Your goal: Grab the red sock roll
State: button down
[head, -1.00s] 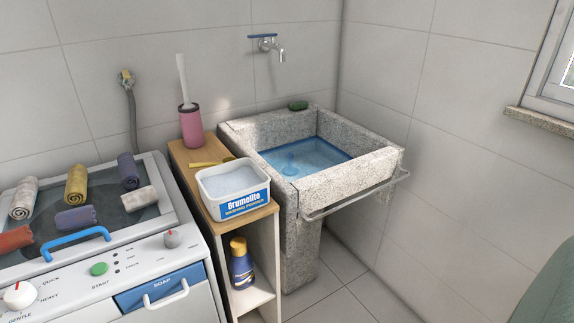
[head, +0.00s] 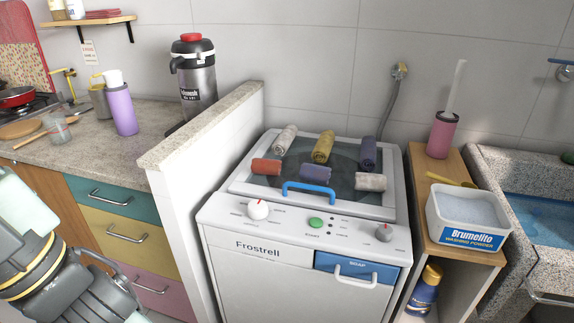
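The red sock roll (head: 266,167) lies on the washing machine's lid (head: 240,190), at the front left of a group of sock rolls. A white roll (head: 285,138) is behind it, and a purple-blue roll (head: 315,173) is to its right. A yellow roll (head: 323,147), a dark blue roll (head: 369,153) and a cream roll (head: 370,182) lie farther right. My gripper (head: 112,292) is at the lower left, in front of the drawers and well apart from the red roll. Its fingertips are not clear, so I cannot tell whether it is open.
A low wall (head: 205,130) stands between the counter (head: 90,150) and the machine. A blue handle (head: 308,189) rises at the lid's front edge. To the right are a washing powder tub (head: 466,218), a pink brush holder (head: 441,135) and the stone sink (head: 520,170).

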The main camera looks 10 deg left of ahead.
aim_at(268, 167)
jog(key=i+l, duration=0.1)
jog(key=l, duration=0.3)
jog(key=i+l+u, duration=0.1)
jog(key=l+u, duration=0.15)
jog(key=u, duration=0.2)
jog(key=i+l+u, duration=0.1)
jog(key=l+u, duration=0.15)
jog(key=u, duration=0.2)
jog(key=i+l+u, duration=0.1)
jog(key=u, duration=0.55)
jog(key=i+l, duration=0.25)
jog(key=l, duration=0.15)
